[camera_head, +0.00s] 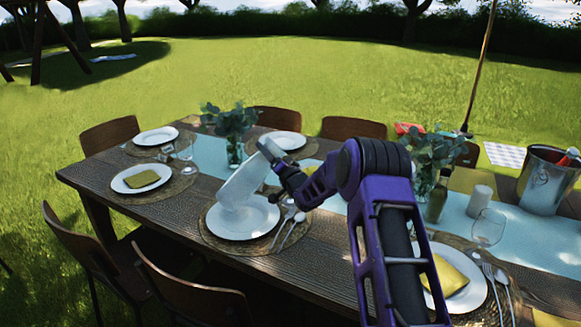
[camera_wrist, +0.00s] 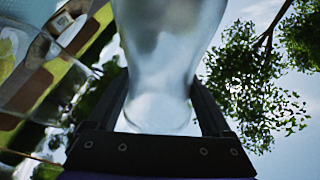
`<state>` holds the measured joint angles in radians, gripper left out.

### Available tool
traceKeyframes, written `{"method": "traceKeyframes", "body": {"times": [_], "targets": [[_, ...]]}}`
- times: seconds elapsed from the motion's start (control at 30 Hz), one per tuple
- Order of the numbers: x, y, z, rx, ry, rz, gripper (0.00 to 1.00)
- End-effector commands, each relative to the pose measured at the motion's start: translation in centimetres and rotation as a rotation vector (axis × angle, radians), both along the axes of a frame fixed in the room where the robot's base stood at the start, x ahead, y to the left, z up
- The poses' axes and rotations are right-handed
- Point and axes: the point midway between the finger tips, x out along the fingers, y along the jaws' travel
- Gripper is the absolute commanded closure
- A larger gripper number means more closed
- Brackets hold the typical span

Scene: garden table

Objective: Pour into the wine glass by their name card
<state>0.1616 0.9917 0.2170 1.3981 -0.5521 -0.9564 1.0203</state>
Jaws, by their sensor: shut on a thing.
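My gripper (camera_head: 272,168) is shut on a pale, translucent carafe (camera_head: 240,186), held tilted above the near middle plate (camera_head: 262,229). The carafe's narrow end points up and right; its broad end is low and left. In the wrist view, the carafe (camera_wrist: 165,50) fills the space between the fingers of my gripper (camera_wrist: 160,105). One wine glass (camera_head: 184,147) stands at the left place setting. Another wine glass (camera_head: 489,227) stands at the right, beyond my arm. A small pale item near the left glass may be a name card (camera_head: 166,150); no name can be read.
Eucalyptus vases (camera_head: 229,122) and (camera_head: 432,152) stand on the blue runner (camera_head: 332,173). A metal ice bucket (camera_head: 545,180), white candle (camera_head: 480,200) and dark bottle (camera_head: 437,200) stand at the right. Plates and cutlery crowd the edges; chairs surround the table (camera_head: 160,215).

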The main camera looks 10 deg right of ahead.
Motion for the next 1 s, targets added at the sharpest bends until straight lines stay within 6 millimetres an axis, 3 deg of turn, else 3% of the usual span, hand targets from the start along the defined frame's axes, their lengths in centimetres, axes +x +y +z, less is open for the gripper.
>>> {"method": "traceKeyframes", "body": {"times": [0.03,0.13,0.43,1.0], "targets": [[0.1,0.0,0.9,0.035,-0.003,0.000,1.00],[0.1,0.0,1.2,0.098,0.014,0.001,1.00],[0.1,-0.3,0.5,0.288,0.064,0.001,1.00],[0.4,-1.5,1.7,0.519,0.124,0.002,1.00]]}}
